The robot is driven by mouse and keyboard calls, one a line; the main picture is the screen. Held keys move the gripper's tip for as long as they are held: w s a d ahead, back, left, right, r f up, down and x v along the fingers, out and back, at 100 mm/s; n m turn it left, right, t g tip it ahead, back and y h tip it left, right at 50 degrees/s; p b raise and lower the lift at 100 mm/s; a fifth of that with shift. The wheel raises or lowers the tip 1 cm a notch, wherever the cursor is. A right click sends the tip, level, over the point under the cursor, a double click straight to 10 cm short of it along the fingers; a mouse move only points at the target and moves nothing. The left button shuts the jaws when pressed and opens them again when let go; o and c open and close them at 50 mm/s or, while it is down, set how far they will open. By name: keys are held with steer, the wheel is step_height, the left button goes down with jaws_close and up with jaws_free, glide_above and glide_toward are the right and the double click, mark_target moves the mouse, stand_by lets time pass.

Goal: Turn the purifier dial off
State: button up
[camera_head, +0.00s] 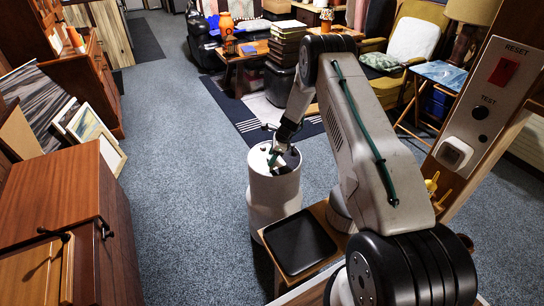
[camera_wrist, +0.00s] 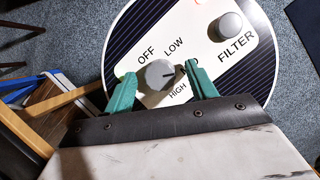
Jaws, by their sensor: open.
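The purifier (camera_head: 273,205) is a white upright cylinder standing on the carpet in the middle of the head view. Its round top (camera_wrist: 128,38) is dark and striped, with a pale label panel. The grey dial (camera_wrist: 160,74) sits on the panel among the words OFF, LOW and HIGH. Its dark mark points right, between LOW and HIGH. My gripper (camera_wrist: 161,68) is open, with one green finger on each side of the dial. A gap shows between the fingers and the dial. In the head view my gripper (camera_head: 275,156) is over the purifier's top, and the dial is hard to make out.
A second grey knob (camera_wrist: 230,26) marked FILTER is on the same panel. A small wooden table with a black tray (camera_head: 300,243) stands close in front of the purifier. A wooden cabinet (camera_head: 60,200) is at the left. Open carpet lies between them.

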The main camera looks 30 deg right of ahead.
steer(key=c, duration=1)
steer(key=shift+n, duration=0.3)
steer(key=n+g, duration=0.1)
steer(key=n, duration=0.3)
steer(key=shift+w+n+g+y, duration=0.15)
steer(key=shift+n+g+y, duration=0.15)
steer(key=shift+g+y, duration=0.1)
steer(key=n+g, duration=0.1)
steer(key=n, duration=0.1)
steer(key=n+g, duration=0.1)
steer(key=n, duration=0.2)
steer(key=shift+w+h, duration=0.15)
steer(key=shift+h, duration=0.15)
steer(key=n+g, duration=0.1)
steer(key=n, duration=0.3)
steer(key=shift+w+h, duration=0.1)
steer(key=shift+h, duration=0.2)
steer(key=n+g+h, duration=0.1)
steer(key=n, duration=0.2)
steer(key=shift+a+n, duration=0.15)
steer(key=shift+n, duration=0.15)
steer(key=n+h, duration=0.1)
steer(key=n, duration=0.2)
steer(key=n+h, duration=0.1)
steer(key=n, duration=0.1)
steer(key=shift+a+n+g, duration=0.1)
steer(key=shift+n+g, duration=0.3)
steer(key=shift+n, duration=0.3)
